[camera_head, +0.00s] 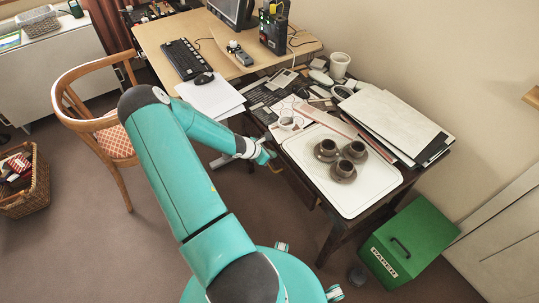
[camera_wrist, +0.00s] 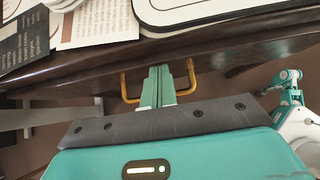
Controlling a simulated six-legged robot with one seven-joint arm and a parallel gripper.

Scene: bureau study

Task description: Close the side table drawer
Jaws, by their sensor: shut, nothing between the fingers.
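The dark wooden side table (camera_head: 335,232) stands at the right in the head view, and its dark edge (camera_wrist: 75,85) crosses the wrist view. A brass-coloured, U-shaped drawer handle (camera_wrist: 125,88) sticks out below that edge. My gripper (camera_wrist: 158,72) is shut and empty, with its fingertips between the two sides of the handle. I cannot tell whether they touch it. In the head view my gripper (camera_head: 268,157) is at the table's left side. The drawer is mostly hidden under the tabletop and my arm, so how far open it is cannot be told.
A white tray (camera_head: 310,176) with several dark cups and saucers lies on the side table, near papers and a white cup (camera_head: 339,64). A green box (camera_head: 408,240) stands on the floor at the right. A wooden chair (camera_head: 100,130) stands at the left.

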